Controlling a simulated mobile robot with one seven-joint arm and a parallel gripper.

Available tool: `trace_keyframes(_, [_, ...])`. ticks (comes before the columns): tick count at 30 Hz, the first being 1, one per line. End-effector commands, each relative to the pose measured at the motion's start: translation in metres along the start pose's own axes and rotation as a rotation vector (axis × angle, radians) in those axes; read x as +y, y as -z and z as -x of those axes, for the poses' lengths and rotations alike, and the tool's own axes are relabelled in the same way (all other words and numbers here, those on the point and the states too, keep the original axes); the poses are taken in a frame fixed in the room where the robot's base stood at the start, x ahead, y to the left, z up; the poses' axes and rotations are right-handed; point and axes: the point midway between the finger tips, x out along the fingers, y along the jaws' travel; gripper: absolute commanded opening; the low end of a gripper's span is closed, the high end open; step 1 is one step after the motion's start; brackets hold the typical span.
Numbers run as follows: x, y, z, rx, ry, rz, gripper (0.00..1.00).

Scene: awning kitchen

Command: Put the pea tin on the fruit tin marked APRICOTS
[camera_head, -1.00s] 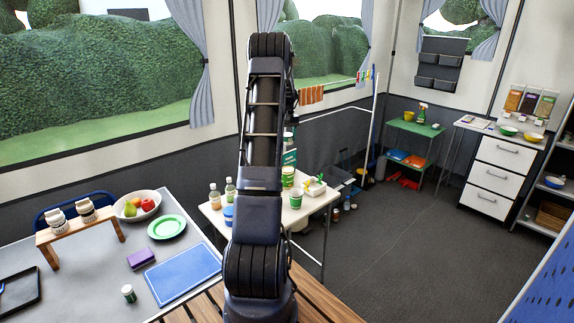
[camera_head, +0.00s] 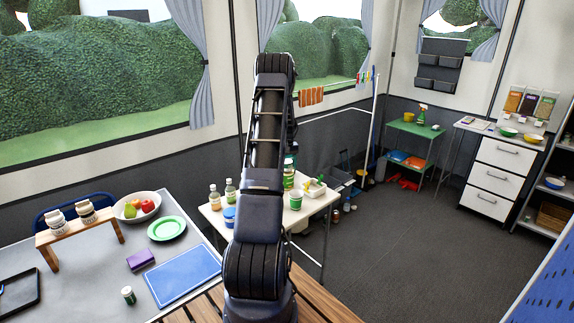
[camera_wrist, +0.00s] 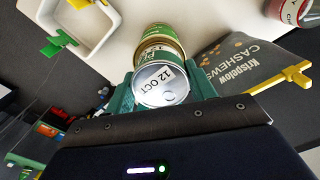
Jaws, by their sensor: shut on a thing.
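In the wrist view my gripper (camera_wrist: 163,88) has its green fingers on both sides of a tin, which I take for the pea tin (camera_wrist: 165,82). Its pale lid carries a label reading "12 OCT" and faces the camera; its side print is unreadable. Directly beyond it is a green and gold tin (camera_wrist: 158,38). The two overlap in this view, and I cannot tell whether they touch. The word APRICOTS is not legible anywhere. In the head view a green and yellow tin (camera_head: 289,181) shows on the white table beside my arm, which hides most of my gripper.
In the wrist view a dark cashews bag (camera_wrist: 240,62) lies close on the right, with a yellow clip (camera_wrist: 275,80). A white tray (camera_wrist: 104,38) with a green clip is at upper left. Bottles (camera_head: 214,196) and a green cup (camera_head: 296,199) share the white table (camera_head: 318,207).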

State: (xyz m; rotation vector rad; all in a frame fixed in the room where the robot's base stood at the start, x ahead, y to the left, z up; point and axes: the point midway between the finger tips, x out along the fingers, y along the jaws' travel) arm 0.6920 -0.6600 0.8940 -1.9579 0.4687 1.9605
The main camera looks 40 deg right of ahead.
Motion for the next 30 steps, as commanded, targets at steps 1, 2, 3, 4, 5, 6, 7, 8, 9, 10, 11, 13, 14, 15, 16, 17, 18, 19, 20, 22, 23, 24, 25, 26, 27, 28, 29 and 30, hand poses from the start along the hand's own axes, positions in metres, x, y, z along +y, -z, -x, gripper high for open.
trace_keyframes(1, [0.0, 0.0, -0.003, 0.001, 0.0, 0.0, 0.28])
trace_keyframes(2, [0.0, 0.0, -0.004, 0.002, -0.001, 0.0, 0.28])
trace_keyframes(3, [0.0, 0.001, -0.004, 0.002, -0.001, 0.0, 0.28])
trace_keyframes(4, [0.0, 0.001, -0.004, 0.002, -0.001, 0.0, 0.28])
trace_keyframes(5, [0.0, 0.001, -0.003, 0.002, -0.001, 0.0, 0.28])
trace_keyframes(6, [0.0, 0.001, -0.003, 0.002, -0.001, 0.0, 0.28])
trace_keyframes(7, [0.0, 0.0, -0.003, 0.002, -0.001, 0.0, 0.28])
trace_keyframes(8, [0.0, 0.001, -0.003, 0.002, -0.001, 0.0, 0.28])
trace_keyframes(9, [0.0, 0.0, -0.004, 0.002, -0.001, 0.0, 0.28])
trace_keyframes(10, [0.0, 0.0, -0.004, 0.002, -0.001, 0.0, 0.28])
trace_keyframes(11, [0.0, 0.0, -0.005, 0.001, -0.001, 0.0, 0.28])
trace_keyframes(13, [0.0, 0.0, -0.007, 0.001, 0.0, 0.0, 0.57])
trace_keyframes(14, [0.0, 0.0, -0.006, 0.001, 0.0, 0.0, 0.63])
trace_keyframes(15, [0.0, 0.0, -0.006, 0.001, 0.0, 0.0, 0.71])
trace_keyframes(16, [0.0, 0.0, -0.006, 0.001, 0.0, 0.0, 0.76])
trace_keyframes(17, [0.0, 0.0, -0.006, 0.001, 0.0, 0.0, 0.77])
trace_keyframes(18, [0.0, 0.0, -0.006, 0.001, 0.0, 0.0, 0.77])
trace_keyframes(19, [0.0, 0.0, -0.006, 0.001, 0.0, 0.0, 0.77])
trace_keyframes(20, [0.0, 0.0, -0.006, 0.001, 0.0, 0.0, 0.77])
trace_keyframes(22, [0.0, 0.0, -0.006, 0.001, 0.0, 0.0, 0.77])
trace_keyframes(23, [0.0, 0.0, -0.006, 0.001, 0.0, 0.0, 0.77])
trace_keyframes(24, [0.0, 0.0, -0.006, 0.001, -0.001, 0.0, 0.77])
trace_keyframes(25, [0.0, 0.0, -0.005, 0.002, -0.001, 0.0, 0.77])
trace_keyframes(26, [0.0, 0.0, -0.004, 0.002, -0.001, 0.0, 0.77])
trace_keyframes(27, [0.0, 0.001, -0.002, 0.002, -0.001, 0.0, 0.77])
trace_keyframes(28, [0.0, 0.001, 0.0, 0.003, -0.001, 0.0, 0.77])
trace_keyframes(29, [0.001, 0.001, 0.003, 0.003, -0.001, 0.0, 0.77])
trace_keyframes(30, [0.001, 0.001, 0.007, 0.002, -0.001, 0.0, 0.77])
